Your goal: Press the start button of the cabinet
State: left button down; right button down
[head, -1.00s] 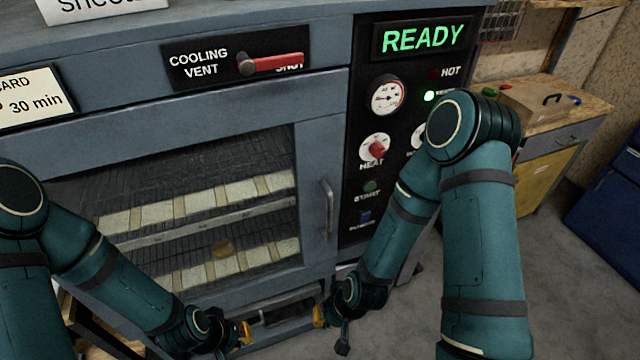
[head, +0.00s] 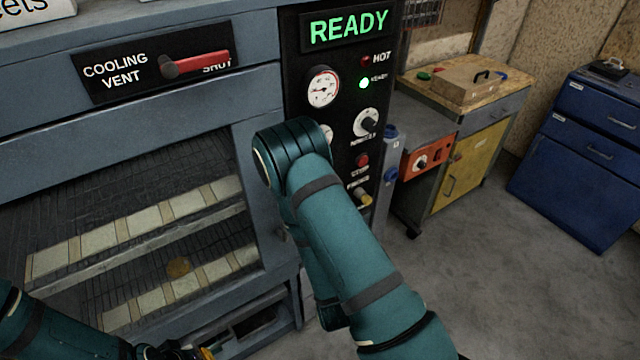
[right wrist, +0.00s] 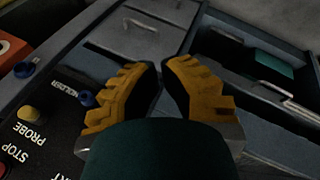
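The cabinet (head: 262,190) stands at the left, with a black control panel (head: 295,100) under a lit green READY sign (head: 347,27). The start button is hidden behind my right arm in the head view. In the right wrist view the panel (right wrist: 50,125) shows at lower left, with part of a label ending in RT at the bottom edge. My right gripper (right wrist: 161,68) is seen only there, to the right of the panel, its yellow fingers apart and empty. My left gripper (head: 207,352) is barely in view at the bottom edge of the head view; its opening is unclear.
A red stop button (head: 362,160), a yellow probe knob (head: 363,198) and a mode dial (head: 366,123) sit on the panel's right side. A bench with a yellow door (head: 470,170) and a blue drawer cabinet (head: 585,150) stand at right. The floor (head: 480,270) before them is clear.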

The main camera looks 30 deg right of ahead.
jog(key=w+d+r+n+t+h, duration=0.4)
jog(key=d+r+n+h, duration=0.15)
jog(key=d+n, duration=0.2)
jog(key=w+r+n+t, duration=0.2)
jog(key=r+n, duration=0.1)
jog(key=r, duration=0.2)
jog(key=w+d+r+n+t+h+b, duration=0.1)
jog(key=w+r+n+t, duration=0.1)
jog(key=r, duration=0.3)
jog(key=w+d+r+n+t, duration=0.1)
jog(key=w+r+n+t, duration=0.1)
jog(key=r+n+t, duration=0.1)
notch_tip(320, 180, up, 2)
jog(key=shift+w+d+r+n+t, duration=0.15)
jog(key=shift+w+r+n+t, duration=0.2)
jog(key=shift+n, duration=0.3)
jog(key=shift+f, duration=0.2)
jog(key=w, duration=0.8)
jog(key=shift+w+a, duration=0.25)
jog(key=shift+a, duration=0.1)
jog(key=shift+w, duration=0.15)
jog(key=shift+w, duration=0.3)
